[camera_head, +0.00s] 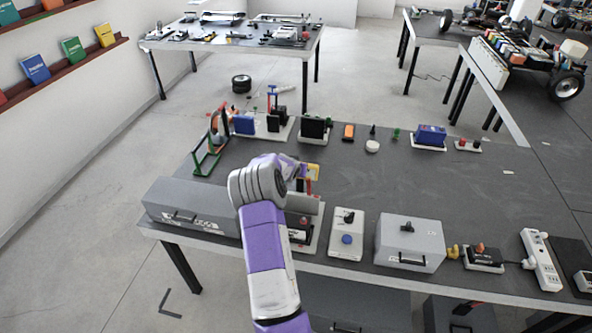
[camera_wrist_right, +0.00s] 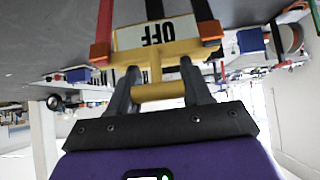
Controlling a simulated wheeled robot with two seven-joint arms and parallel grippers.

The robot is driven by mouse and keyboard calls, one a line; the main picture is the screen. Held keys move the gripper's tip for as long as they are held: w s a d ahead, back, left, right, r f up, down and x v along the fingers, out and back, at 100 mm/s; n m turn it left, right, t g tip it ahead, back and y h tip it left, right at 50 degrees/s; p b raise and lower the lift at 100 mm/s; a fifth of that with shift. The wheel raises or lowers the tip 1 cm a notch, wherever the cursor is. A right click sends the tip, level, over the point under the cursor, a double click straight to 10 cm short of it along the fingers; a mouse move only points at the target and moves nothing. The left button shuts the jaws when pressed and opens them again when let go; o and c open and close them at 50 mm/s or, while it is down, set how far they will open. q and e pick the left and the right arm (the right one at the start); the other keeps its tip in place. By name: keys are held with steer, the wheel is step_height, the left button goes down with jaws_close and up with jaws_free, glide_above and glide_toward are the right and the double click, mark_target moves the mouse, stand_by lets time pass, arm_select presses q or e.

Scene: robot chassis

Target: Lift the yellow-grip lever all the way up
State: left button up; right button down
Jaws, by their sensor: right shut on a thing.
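The yellow grip of the lever (camera_wrist_right: 158,91) is between the two dark fingers of my right gripper (camera_wrist_right: 157,78) in the right wrist view. The gripper is shut on it. A yellow crossbar and a white OFF plate (camera_wrist_right: 155,33), upside down in this view, are just beyond the fingertips. In the head view my purple right arm reaches up from the bottom centre. It hides much of the lever's base (camera_head: 314,238) and most of the gripper; a bit of yellow (camera_head: 314,170) shows beside the wrist. My left gripper is not in view.
A grey box (camera_head: 190,207) lies left of my arm. A white switch box (camera_head: 346,236) and a grey lidded box (camera_head: 409,243) stand to the right. A green frame (camera_head: 207,152) and several small devices line the far edge. The table's middle right is clear.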

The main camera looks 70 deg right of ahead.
steer(key=shift+s+a+f, duration=0.1)
steer(key=shift+a+f, duration=0.1)
steer(key=shift+f, duration=0.25)
steer(key=c, duration=0.8)
jaws_free()
steer(key=shift+c, duration=0.2)
steer(key=v, duration=0.7)
steer(key=shift+d+p, duration=0.15)
steer(key=shift+p, duration=0.25)
steer(key=shift+r, duration=0.1)
